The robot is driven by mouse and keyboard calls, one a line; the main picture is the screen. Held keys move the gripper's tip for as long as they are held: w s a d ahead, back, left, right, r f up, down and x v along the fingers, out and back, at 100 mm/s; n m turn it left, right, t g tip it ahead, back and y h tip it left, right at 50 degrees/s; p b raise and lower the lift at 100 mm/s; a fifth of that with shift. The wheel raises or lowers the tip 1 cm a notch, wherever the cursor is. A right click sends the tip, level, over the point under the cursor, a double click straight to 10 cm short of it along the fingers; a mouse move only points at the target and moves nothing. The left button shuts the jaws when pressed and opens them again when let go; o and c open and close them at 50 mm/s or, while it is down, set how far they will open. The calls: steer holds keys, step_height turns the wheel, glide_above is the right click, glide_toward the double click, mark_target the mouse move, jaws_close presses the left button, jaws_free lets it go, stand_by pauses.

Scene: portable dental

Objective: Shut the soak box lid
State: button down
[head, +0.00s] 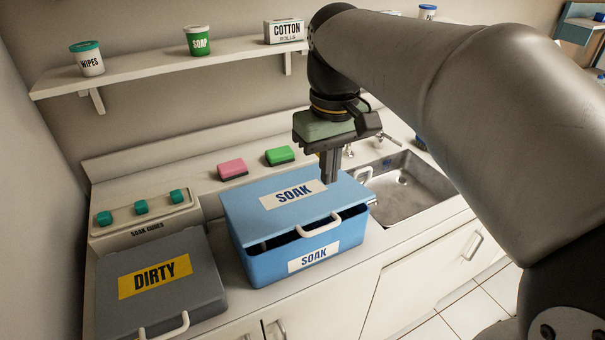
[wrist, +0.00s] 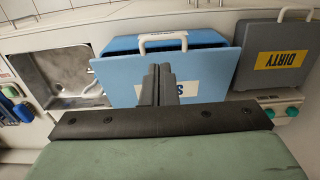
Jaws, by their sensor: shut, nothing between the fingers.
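My gripper (head: 331,180) is shut and empty, fingers pointing down at the lid's back right part. I cannot tell whether the fingertips touch the lid.
A grey DIRTY box (head: 205,283) stands left of the soak box. A SOAK CUBES tray (head: 188,208) is behind it. Pink (head: 232,169) and green (head: 279,156) sponges lie behind the soak box. A sink (head: 415,185) is at right.

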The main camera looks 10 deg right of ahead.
mark_target(325, 226)
step_height(325, 226, down, 11)
steer(key=shift+r, duration=0.15)
stand_by(0.4)
